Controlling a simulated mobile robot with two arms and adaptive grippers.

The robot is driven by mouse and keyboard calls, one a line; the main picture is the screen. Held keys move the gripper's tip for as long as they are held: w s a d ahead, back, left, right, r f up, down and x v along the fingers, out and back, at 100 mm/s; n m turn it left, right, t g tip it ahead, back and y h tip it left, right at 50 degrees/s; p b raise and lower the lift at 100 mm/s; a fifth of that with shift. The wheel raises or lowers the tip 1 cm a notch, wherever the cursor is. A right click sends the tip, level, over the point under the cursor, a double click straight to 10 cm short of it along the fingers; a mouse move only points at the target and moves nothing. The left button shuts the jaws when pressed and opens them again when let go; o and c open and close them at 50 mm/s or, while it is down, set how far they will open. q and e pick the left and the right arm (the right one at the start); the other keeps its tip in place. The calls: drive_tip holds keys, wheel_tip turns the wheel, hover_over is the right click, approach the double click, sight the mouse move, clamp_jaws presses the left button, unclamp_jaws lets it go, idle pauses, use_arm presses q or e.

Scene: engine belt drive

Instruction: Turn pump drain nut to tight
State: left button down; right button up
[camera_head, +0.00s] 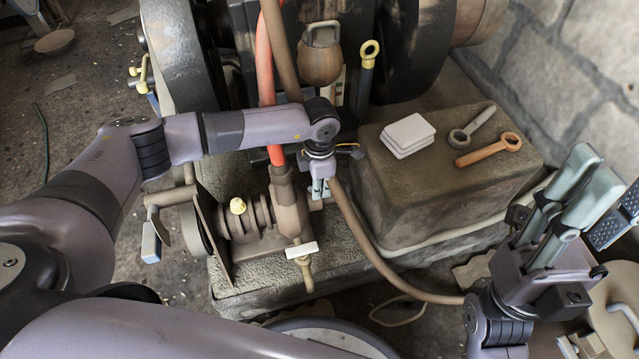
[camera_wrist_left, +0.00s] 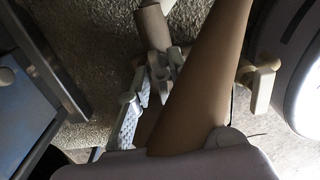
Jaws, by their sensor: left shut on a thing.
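The pump (camera_head: 262,215) is a brown ribbed body on the stone ledge, with a yellow cap on top. My left gripper (camera_head: 318,190) points down at the pump's right side, close beside the brown hose. In the left wrist view its fingers (camera_wrist_left: 146,92) are closed on a small grey lobed piece, the apparent drain nut (camera_wrist_left: 163,72), at the end of a brown stub. The fingers hide part of it; its turn angle is unclear. My right gripper (camera_head: 572,205) is at the right, with a gap between its fingers, holding nothing visible.
A brown hose (camera_head: 365,235) curves from beside the left gripper to the lower right. A valve with a pale handle (camera_head: 301,250) sits at the pump's front. A stone block (camera_head: 440,185) carries white pads (camera_head: 408,135) and two ring-ended tools (camera_head: 488,153).

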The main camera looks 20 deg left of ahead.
use_arm(q)
drive_tip(key=c, duration=1.7)
unclamp_jaws()
drive_tip(key=shift+r, duration=0.1)
wheel_tip(320, 180, up, 12)
drive_tip(key=shift+f, duration=0.1)
